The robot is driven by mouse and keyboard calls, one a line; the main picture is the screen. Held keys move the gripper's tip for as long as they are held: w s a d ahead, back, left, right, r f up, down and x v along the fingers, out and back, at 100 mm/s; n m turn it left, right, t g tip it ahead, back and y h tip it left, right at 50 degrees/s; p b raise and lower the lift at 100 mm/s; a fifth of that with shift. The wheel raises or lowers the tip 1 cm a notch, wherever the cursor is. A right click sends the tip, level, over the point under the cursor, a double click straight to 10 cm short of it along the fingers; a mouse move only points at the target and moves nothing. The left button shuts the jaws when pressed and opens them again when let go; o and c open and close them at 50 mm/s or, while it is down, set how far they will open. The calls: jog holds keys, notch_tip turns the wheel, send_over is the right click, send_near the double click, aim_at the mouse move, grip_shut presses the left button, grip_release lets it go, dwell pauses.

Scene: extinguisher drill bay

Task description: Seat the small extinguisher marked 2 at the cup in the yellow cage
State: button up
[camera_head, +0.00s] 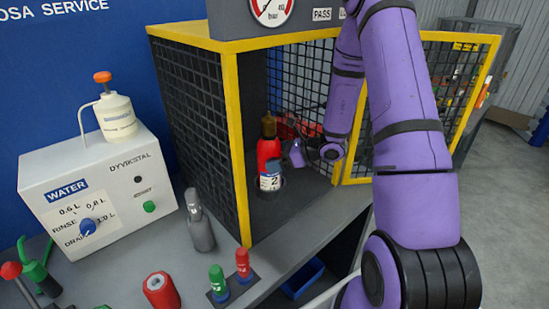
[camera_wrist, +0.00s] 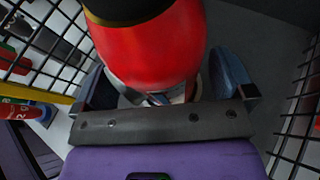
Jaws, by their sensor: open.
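The small red extinguisher (camera_head: 268,152) with a white label marked 2 stands upright inside the yellow-framed cage (camera_head: 233,115). Its base is at a dark round cup (camera_head: 282,189) on the cage floor; how deep it sits I cannot tell. In the wrist view the extinguisher's red body (camera_wrist: 155,50) fills the top middle. My gripper (camera_head: 275,168) is at the extinguisher's lower body, reaching in from the right. In the wrist view the blue fingers of my gripper (camera_wrist: 162,82) are open, one on each side of the extinguisher. Its label is mostly hidden there.
The mesh cage door (camera_head: 462,105) stands open at the right. A grey bottle (camera_head: 200,225), a red cylinder (camera_head: 161,290) and green and red plugs (camera_head: 231,280) stand on the bench. A white water unit (camera_head: 95,190) is at the left. Cage mesh is close on both sides.

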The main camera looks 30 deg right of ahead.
jog(key=v, duration=1)
jog(key=shift+a, duration=0.1)
dwell(0.4)
jog(key=s+a+r+n+g, duration=0.4)
jog(key=s+a+r+n, duration=0.1)
jog(key=a+r+n, duration=0.25)
jog(key=s+a+r+n+g, duration=0.3)
jog(key=s+a+r+n, duration=0.2)
jog(key=a+r+n, duration=0.25)
jog(key=s+r+n+t+h, duration=0.2)
jog(key=s+r+n+h, duration=0.7)
jog(key=s, duration=0.5)
jog(key=shift+r+n+t, duration=0.4)
jog(key=shift+r+n, duration=0.55)
jog(key=shift+n, duration=0.55)
